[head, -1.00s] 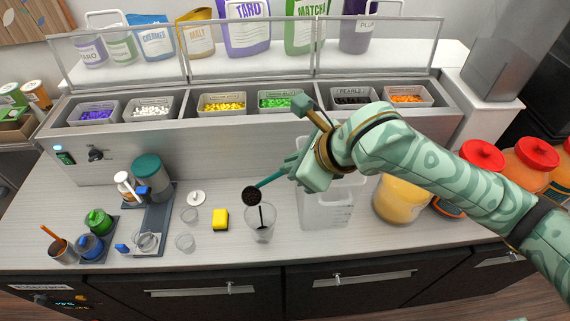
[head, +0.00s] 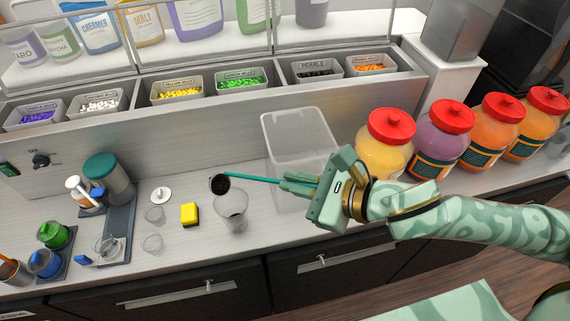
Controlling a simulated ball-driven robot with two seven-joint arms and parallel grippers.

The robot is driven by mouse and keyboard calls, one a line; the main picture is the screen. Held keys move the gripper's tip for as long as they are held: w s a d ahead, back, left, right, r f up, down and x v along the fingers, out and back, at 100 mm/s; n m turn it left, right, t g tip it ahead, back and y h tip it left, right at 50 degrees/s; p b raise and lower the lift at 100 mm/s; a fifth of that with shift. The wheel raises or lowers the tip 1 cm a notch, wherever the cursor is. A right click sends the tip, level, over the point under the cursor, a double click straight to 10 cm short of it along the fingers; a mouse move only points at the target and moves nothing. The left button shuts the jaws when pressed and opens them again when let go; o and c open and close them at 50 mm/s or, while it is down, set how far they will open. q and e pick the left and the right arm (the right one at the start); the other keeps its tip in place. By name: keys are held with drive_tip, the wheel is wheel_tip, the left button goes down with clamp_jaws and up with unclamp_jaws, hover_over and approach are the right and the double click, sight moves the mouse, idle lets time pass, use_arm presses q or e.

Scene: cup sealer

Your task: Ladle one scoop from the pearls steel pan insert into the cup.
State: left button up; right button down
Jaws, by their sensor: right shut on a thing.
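My right gripper (head: 312,186) is shut on the teal handle of a ladle (head: 252,180). The ladle's round bowl looks dark inside, as with pearls, and is at the upper left of the clear cup's rim. The clear cup (head: 232,212) stands upright on the counter below the ladle; its contents are hard to make out. The pearls steel pan insert (head: 316,76), labelled PEARLS and dark inside, sits in the raised topping rail at the back. My left gripper is not in view.
A clear square container (head: 292,135) stands behind my right gripper. Jars with red lids (head: 390,128) line the right side. A yellow sponge (head: 189,214) and small clear cups (head: 154,214) lie left of the cup. Other pans hold coloured toppings (head: 240,82).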

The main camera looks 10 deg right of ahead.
drive_tip(key=s+d+f+t+y+b, duration=0.3)
drive_tip(key=f+b, duration=0.6)
drive_tip(key=b, duration=0.1)
drive_tip(key=shift+s, duration=0.3)
drive_tip(key=shift+r, duration=0.1)
idle(1.0)
